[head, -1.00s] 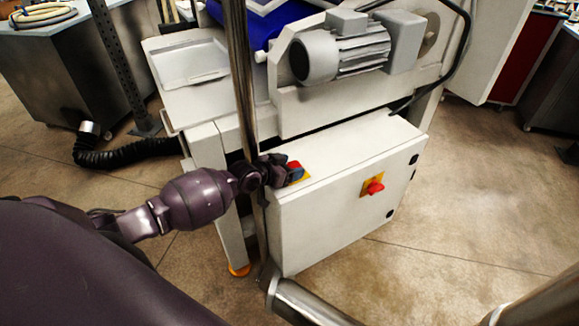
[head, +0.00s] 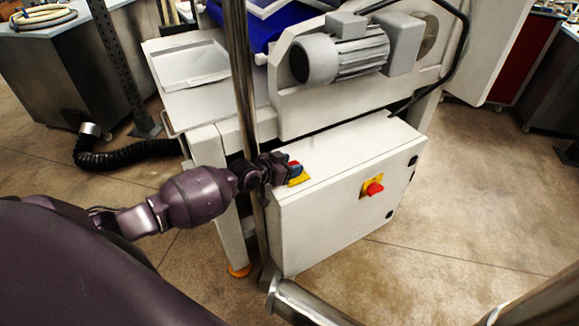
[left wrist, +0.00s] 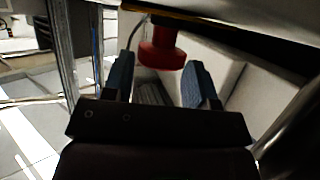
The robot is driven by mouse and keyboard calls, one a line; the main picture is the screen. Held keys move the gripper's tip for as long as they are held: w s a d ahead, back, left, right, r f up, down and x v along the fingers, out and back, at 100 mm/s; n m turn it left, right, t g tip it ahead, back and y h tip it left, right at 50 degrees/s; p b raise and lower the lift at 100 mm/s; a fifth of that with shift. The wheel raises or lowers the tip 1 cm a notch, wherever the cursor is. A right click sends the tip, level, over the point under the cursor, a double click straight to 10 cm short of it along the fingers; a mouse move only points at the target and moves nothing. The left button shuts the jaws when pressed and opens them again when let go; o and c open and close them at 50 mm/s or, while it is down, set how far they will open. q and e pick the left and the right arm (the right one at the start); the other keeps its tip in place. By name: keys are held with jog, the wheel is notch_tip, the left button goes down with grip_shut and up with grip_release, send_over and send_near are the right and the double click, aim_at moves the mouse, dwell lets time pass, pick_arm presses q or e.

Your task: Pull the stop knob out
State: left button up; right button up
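The red stop knob (head: 294,164) stands on a yellow plate (head: 299,179) at the top left corner of the white control box (head: 345,160). My left gripper (head: 291,171) is at this knob and partly hides it in the head view. In the left wrist view the knob (left wrist: 161,52) shows a broad red head on a narrower stem. The blue fingertips of my left gripper (left wrist: 160,72) are spread on either side of the head, with thin gaps seeming to remain. My right gripper is not in view.
A second red knob (head: 374,188) on a yellow plate is on the box's front. A metal post (head: 242,80) rises close beside my left wrist. The grey motor (head: 340,52) is above the box. Open floor (head: 440,230) lies to the right.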

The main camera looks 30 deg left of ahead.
pick_arm(q)
jog(key=shift+o, duration=1.1)
jog(key=shift+s, duration=0.15)
jog(key=p+v, duration=0.1)
jog(key=v, duration=0.9)
jog(key=shift+s+a+r+p, duration=0.1)
jog(key=shift+s+a+p, duration=0.05)
jog(key=shift+s+p, duration=0.15)
